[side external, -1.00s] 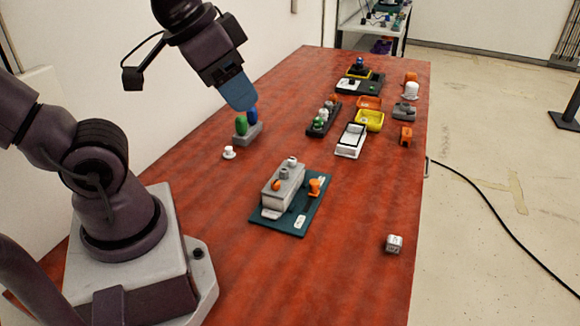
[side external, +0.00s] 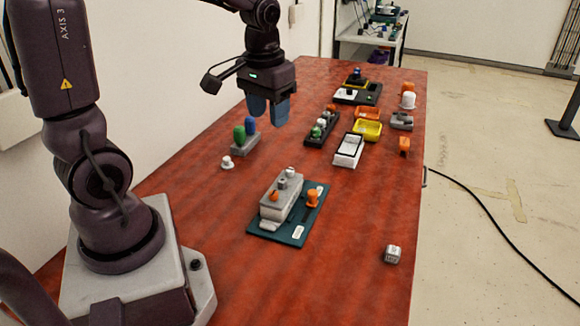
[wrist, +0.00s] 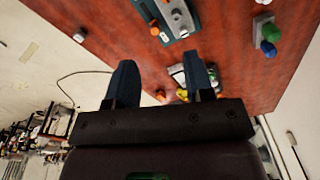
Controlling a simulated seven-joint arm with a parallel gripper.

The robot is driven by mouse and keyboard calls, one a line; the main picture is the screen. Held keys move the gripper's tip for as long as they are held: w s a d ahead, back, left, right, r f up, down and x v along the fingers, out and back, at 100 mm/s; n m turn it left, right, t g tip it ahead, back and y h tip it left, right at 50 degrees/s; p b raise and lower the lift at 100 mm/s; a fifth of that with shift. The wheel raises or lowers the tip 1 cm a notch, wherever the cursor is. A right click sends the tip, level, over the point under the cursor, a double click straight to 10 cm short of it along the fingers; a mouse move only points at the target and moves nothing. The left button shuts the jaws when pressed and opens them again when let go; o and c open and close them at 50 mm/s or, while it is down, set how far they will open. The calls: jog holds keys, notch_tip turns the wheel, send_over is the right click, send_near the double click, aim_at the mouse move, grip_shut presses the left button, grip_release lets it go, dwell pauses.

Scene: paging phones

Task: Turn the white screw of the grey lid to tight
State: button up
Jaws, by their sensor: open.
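The grey lid (side external: 276,198) sits on top of a long grey block on a dark teal board (side external: 256,221). The white screw (side external: 291,172) stands upright at the lid's far end, beside a grey screw (side external: 283,183); an orange screw (side external: 274,196) is at the near end. I cannot tell how tight the white screw is. My gripper (side external: 268,116) is open and empty, pointing down, high above the table and beyond the lid. In the wrist view the gripper (wrist: 160,60) shows two separated blue fingers, with the board (wrist: 166,8) near the top edge.
An orange knob (side external: 312,197) stands on the board beside the block. A grey holder (side external: 244,146) with green and blue pegs and a small white knob (side external: 227,162) are to the left. Trays and fixtures fill the far end. The front of the table is clear, except a grey cube (side external: 393,254).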

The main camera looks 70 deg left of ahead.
aim_at(290, 169)
jog(key=shift+w+a+f+n, duration=3.4)
jog(key=shift+w+a+f, duration=0.85)
jog(key=shift+a, duration=0.55)
jog(key=shift+g+h, duration=0.3)
jog(key=shift+g, duration=0.1)
notch_tip(290, 169, down, 12)
jog(key=shift+f, duration=0.2)
grip_shut()
